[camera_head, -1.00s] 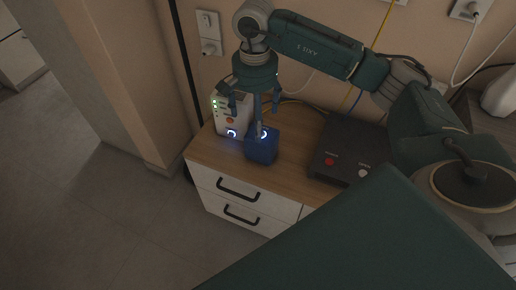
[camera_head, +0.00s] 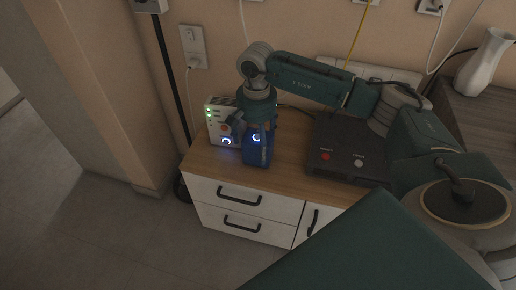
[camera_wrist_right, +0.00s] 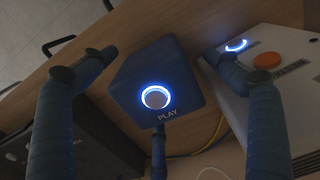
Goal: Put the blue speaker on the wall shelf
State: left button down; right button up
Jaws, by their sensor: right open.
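The blue speaker (camera_head: 257,154), a small box with a glowing ring button, stands on the wooden cabinet top near its front edge. It also shows in the right wrist view (camera_wrist_right: 180,72), with "PLAY" beside the button. My right gripper (camera_head: 252,132) is above and around the speaker, pointing down. In the right wrist view its fingers (camera_wrist_right: 158,85) are spread around the speaker with gaps at the sides; contact of the nearest finger cannot be told. My left gripper is out of view. No wall shelf is clearly visible.
A white device (camera_head: 219,116) with green lights and an orange button stands close to the speaker's left. A black box (camera_head: 345,150) with red and white buttons lies to the right. A white vase (camera_head: 485,62) stands at far right. Cables and sockets line the wall.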

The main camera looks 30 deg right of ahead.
jog(key=f, duration=0.4)
jog(key=shift+d, duration=0.2)
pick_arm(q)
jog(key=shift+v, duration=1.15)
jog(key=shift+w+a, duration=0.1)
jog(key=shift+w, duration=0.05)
